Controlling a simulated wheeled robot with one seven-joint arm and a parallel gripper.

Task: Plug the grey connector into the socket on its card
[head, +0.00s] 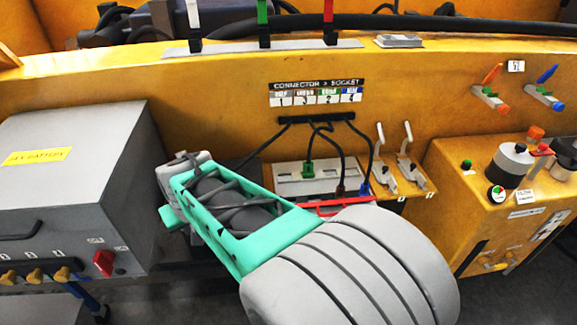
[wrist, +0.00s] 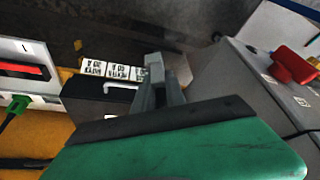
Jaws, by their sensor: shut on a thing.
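My gripper (head: 188,162) is over the dark gap between the grey box and the socket panel. In the wrist view its jaws (wrist: 158,90) are shut on the grey connector, which is mostly hidden and hard to tell from the fingers. A dark cable runs from the yellow wall down behind my gripper. The socket panel (head: 288,189) is right of my gripper, apart from it; it shows at left in the wrist view (wrist: 22,52). A green connector (head: 308,170) and a blue connector (head: 364,188) are at the panel. The card (head: 317,86) reads CONNECTOR > SOCKET; its small entries are unclear.
The grey battery box (head: 75,180) with a red knob (head: 103,262) stands at left. Two metal latches (head: 381,150) are right of the panel. A yellow box (head: 480,205) with knobs is at right. Cables hang from a dark slot (head: 316,119) above the panel.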

